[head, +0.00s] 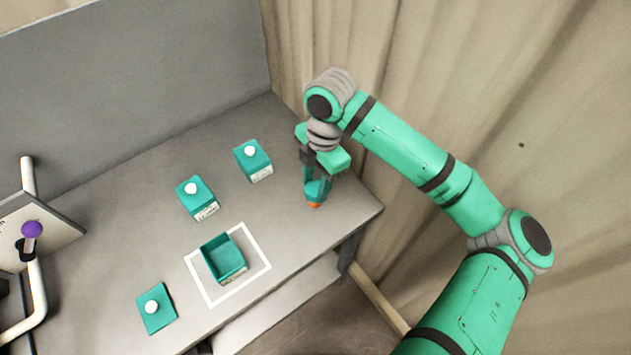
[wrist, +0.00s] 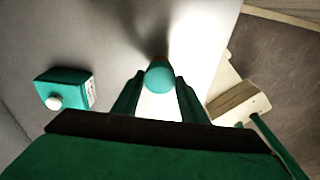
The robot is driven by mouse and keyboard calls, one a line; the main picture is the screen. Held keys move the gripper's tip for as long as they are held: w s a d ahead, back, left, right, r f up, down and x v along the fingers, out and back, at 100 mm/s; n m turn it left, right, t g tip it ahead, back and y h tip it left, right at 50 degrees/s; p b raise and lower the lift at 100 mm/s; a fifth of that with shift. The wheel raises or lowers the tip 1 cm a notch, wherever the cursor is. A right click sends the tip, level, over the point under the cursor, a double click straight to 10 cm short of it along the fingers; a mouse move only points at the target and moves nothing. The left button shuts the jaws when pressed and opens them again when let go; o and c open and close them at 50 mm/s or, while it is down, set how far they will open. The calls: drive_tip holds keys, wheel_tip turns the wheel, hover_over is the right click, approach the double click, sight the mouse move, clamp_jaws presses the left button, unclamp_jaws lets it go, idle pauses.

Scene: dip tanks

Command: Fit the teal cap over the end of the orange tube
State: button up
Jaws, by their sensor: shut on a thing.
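My gripper (head: 316,182) hangs near the right end of the grey table and is shut on the teal cap (head: 317,190). In the wrist view the cap shows as a round teal top (wrist: 160,80) between the two fingers. A small bit of the orange tube (head: 314,205) shows right below the cap; the rest of the tube is hidden. In the wrist view only a thin reddish edge shows behind the cap. I cannot tell whether the cap sits over the tube's end or only in line above it.
Two closed teal boxes with white knobs (head: 196,197) (head: 254,160) stand left of my gripper. An open teal box (head: 224,260) stands inside a white square outline. A teal lid (head: 157,310) lies nearer the front. A purple knob (head: 32,229) and white pipe are at far left.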

drive_tip(key=o, duration=1)
drive_tip(key=shift+f, duration=0.1)
drive_tip(key=r, duration=0.8)
drive_tip(key=d+r, duration=0.1)
drive_tip(key=r, duration=0.3)
drive_tip(key=shift+w+d+r, duration=0.1)
drive_tip(key=shift+w, duration=0.3)
